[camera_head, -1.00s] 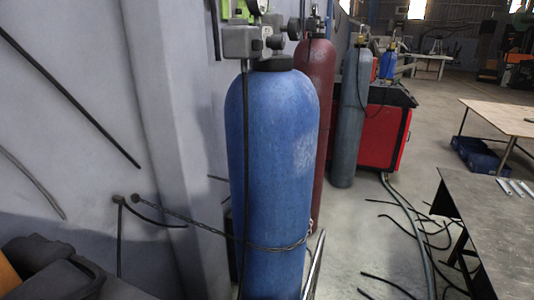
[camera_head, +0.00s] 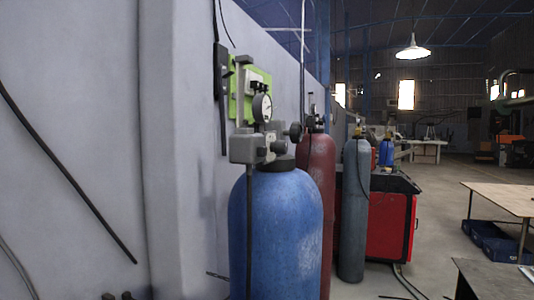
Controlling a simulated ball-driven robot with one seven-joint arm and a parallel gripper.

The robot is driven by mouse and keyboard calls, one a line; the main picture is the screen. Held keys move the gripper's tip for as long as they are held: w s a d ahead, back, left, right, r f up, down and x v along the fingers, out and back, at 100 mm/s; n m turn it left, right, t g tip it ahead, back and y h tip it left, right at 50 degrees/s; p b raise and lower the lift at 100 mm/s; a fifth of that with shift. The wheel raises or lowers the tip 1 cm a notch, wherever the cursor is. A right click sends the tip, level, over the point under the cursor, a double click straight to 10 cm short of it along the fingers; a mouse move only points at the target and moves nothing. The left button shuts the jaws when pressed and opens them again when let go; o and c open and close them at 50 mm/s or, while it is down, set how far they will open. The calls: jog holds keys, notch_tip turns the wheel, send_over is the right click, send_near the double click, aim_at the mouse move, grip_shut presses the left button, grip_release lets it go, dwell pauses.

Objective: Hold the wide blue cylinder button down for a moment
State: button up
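A wide blue gas cylinder (camera_head: 276,230) stands upright in the lower middle of the head view, close to the grey wall. On its black collar sits a grey valve block (camera_head: 247,148) with a round dial gauge (camera_head: 262,107) above it. A green plate (camera_head: 250,88) is behind the gauge, by the wall. I cannot make out which part is a button. The cylinder's lower part is cut off by the bottom edge. My gripper is not in view.
A dark red cylinder (camera_head: 318,180) stands behind the blue one, and a grey cylinder (camera_head: 354,210) is further right. A red cabinet (camera_head: 390,225) is behind them. A wooden-topped table (camera_head: 500,197) and a dark table (camera_head: 495,280) are at the right. Open floor shows between.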

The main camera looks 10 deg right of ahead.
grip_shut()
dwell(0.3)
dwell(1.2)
